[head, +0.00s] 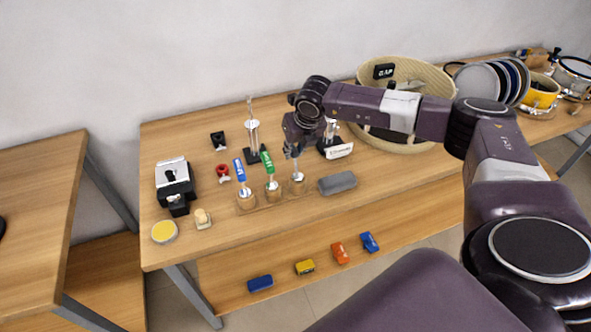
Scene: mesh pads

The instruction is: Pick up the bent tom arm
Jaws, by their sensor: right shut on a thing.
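My right gripper (292,151) reaches down over the table and is shut on a slim grey metal piece, which I take to be the bent tom arm (297,172). This piece stands at the rightmost of three round wooden holders (298,187). The fingers hide its upper part, so its bend cannot be made out. I cannot tell whether it is still seated in the holder. The other two holders carry a blue-labelled piece (240,170) and a green-labelled piece (266,162). My left gripper is not in view.
A grey block (337,183) lies right of the holders. Behind are upright metal stands (253,133) and a large round basket (440,85). A black and silver device (174,182) and yellow disc (164,231) sit left. Small toy cars (340,253) are on the lower shelf.

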